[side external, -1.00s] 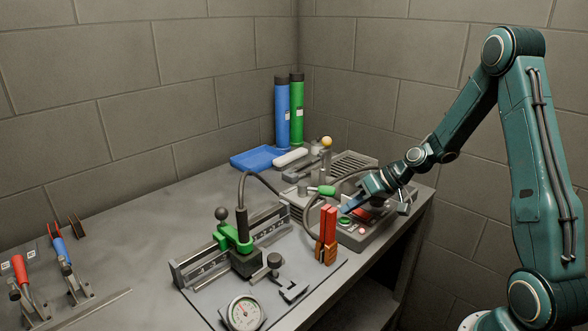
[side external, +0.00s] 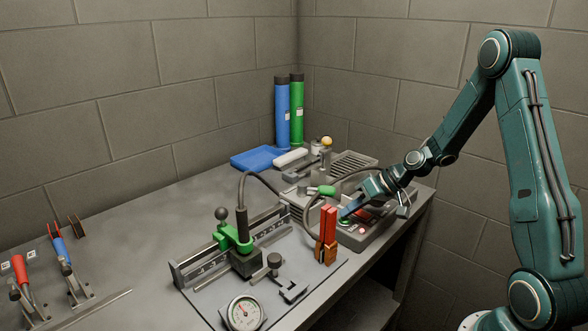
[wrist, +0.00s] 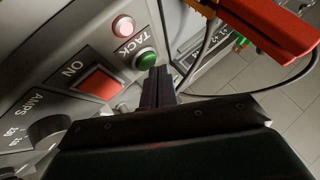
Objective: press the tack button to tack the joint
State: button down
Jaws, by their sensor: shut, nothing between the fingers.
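The green button (wrist: 145,60) sits beside the TACK label on the sloped grey control panel (wrist: 60,30). In the side view the button (side external: 344,223) shows only partly beneath my fingertips. My gripper (side external: 344,214) is shut and empty, pointing down at the panel. In the wrist view the shut fingers (wrist: 159,72) end right at the button's lower right edge. I cannot tell whether they touch it. A pale pink round lamp (wrist: 122,26) is on the other side of the label. A dark torch (side external: 241,222) stands in a green clamp (side external: 233,237) over the rail fixture.
A red ON switch (wrist: 100,84) and an AMPS knob (wrist: 50,130) are close by on the panel. A red-handled clamp (side external: 328,225) stands just left of the panel, with cables around. A dial gauge (side external: 245,312) is at the front.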

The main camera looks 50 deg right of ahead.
aim_at(349, 220)
jog(key=shift+f, duration=0.5)
dwell(0.8)
jog(key=shift+r, duration=0.9)
jog(key=shift+r, duration=0.15)
jog(key=shift+r, duration=2.35)
jog(key=shift+a+r, duration=0.1)
